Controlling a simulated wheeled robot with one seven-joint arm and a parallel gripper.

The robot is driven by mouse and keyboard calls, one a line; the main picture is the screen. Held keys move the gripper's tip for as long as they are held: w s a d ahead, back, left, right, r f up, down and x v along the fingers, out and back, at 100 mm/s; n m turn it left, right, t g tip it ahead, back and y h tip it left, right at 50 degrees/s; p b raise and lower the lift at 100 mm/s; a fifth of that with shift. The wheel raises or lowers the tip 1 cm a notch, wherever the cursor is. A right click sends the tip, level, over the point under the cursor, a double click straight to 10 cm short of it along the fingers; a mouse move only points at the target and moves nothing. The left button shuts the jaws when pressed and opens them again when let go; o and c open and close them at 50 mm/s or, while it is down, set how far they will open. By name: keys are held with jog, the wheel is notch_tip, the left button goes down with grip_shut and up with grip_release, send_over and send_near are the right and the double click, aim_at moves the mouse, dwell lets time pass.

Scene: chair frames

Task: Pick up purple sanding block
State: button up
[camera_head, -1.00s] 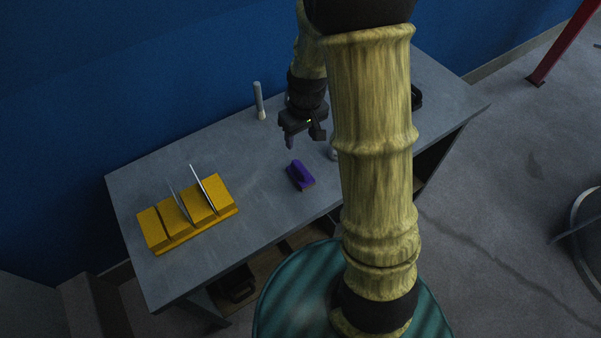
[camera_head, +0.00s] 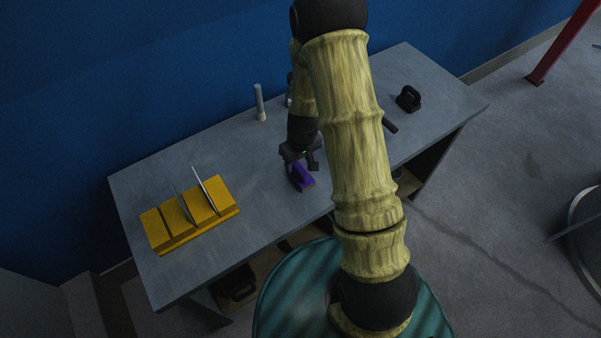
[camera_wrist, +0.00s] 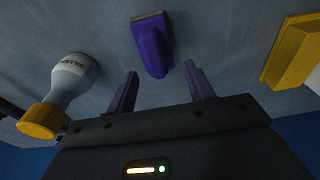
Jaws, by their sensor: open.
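The purple sanding block (camera_head: 302,180) lies on the grey workbench (camera_head: 250,165), near its front edge. It also shows in the wrist view (camera_wrist: 153,48), ahead of the fingers and roughly centred between them. My gripper (camera_head: 299,163) hangs just behind and above the block and partly overlaps its upper end in the head view. In the wrist view my gripper (camera_wrist: 160,88) has its two purple fingers spread wide, with nothing between them. The block appears beyond the fingertips; I see no contact.
A yellow slotted rack (camera_head: 190,215) holding thin plates stands on the left. A pale cylinder (camera_head: 259,102) stands at the back. A black object (camera_head: 408,98) lies at the right. In the wrist view a white bottle with a yellow end (camera_wrist: 68,85) is left of the fingers.

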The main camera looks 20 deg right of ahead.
aim_at(300, 168)
dwell(0.3)
jog(key=shift+d+f+p, duration=0.15)
jog(key=shift+f+p, duration=0.3)
jog(key=shift+f, duration=0.2)
jog(key=shift+w+d+f+p, duration=0.1)
jog(key=shift+f+p, duration=0.2)
jog(key=shift+f, duration=0.7)
jog(key=shift+w+d+f+p, duration=0.1)
jog(key=shift+f+p, duration=0.2)
jog(key=shift+f, duration=0.65)
grip_shut()
jog(key=shift+r, duration=0.1)
